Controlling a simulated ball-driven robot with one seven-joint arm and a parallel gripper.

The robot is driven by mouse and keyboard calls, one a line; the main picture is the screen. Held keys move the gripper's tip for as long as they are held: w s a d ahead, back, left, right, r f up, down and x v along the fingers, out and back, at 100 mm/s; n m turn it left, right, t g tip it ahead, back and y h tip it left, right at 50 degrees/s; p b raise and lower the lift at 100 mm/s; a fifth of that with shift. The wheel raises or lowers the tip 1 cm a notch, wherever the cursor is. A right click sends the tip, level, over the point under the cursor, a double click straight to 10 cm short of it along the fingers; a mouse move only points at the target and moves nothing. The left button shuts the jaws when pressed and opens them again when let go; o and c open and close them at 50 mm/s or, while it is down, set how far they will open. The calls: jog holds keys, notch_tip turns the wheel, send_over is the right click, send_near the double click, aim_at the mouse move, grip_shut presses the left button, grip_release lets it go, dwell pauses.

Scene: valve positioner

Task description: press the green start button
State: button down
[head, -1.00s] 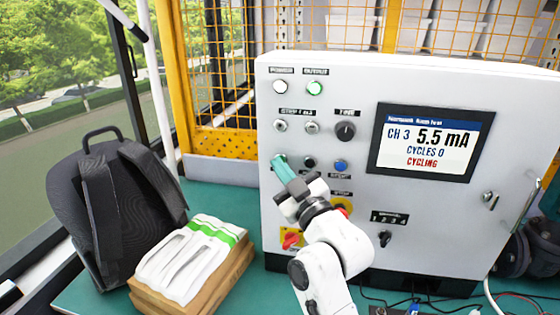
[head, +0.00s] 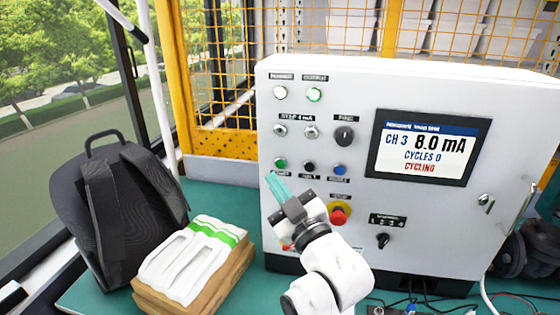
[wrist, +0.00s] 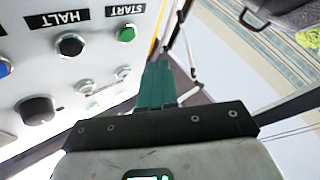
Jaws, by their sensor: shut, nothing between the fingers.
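The green start button (head: 280,164) sits at the left end of a button row on the grey cabinet's front. It is uncovered, and it also shows in the wrist view (wrist: 126,34) beside its START label. My gripper (head: 272,177), with teal fingers, is shut and empty. Its tips are just below the button in the head view and appear apart from it. In the wrist view the fingertips (wrist: 158,65) point past the panel's edge. The cabinet's screen (head: 428,148) reads CH 3, 8.0 mA, CYCLES 0 and CYCLING.
A black button (head: 309,167) and a blue button (head: 340,169) share the row. A red emergency knob (head: 339,213) is close to my gripper's right. A lit green lamp (head: 314,95) is above. A backpack (head: 115,210) and a stack of packets (head: 190,262) stand left.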

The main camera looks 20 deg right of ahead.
jog(key=shift+s+a, duration=0.5)
jog(key=shift+s, duration=0.25)
jog(key=s+d+f+m+g+h, duration=0.1)
jog(key=s+d+f+g, duration=0.2)
jog(key=f, duration=0.5)
jog(key=s+f+m+g, duration=0.1)
jog(key=s+f+g, duration=0.35)
jog(key=f, duration=0.25)
jog(key=s+d+f+m+g+h, duration=0.1)
jog(key=s+d+f+m+g, duration=0.2)
jog(key=f, duration=0.5)
jog(key=s+d+f+m+g, duration=0.1)
jog(key=s+f+g, duration=0.4)
jog(key=s, duration=0.7)
jog(key=s+d+f+m+g, duration=0.1)
jog(key=s+f+g, duration=0.3)
jog(key=s, duration=0.9)
notch_tip(320, 180, down, 2)
jog(key=shift+s+g+h, duration=0.3)
jog(key=shift+g+h, duration=0.05)
jog(key=shift+h, duration=0.05)
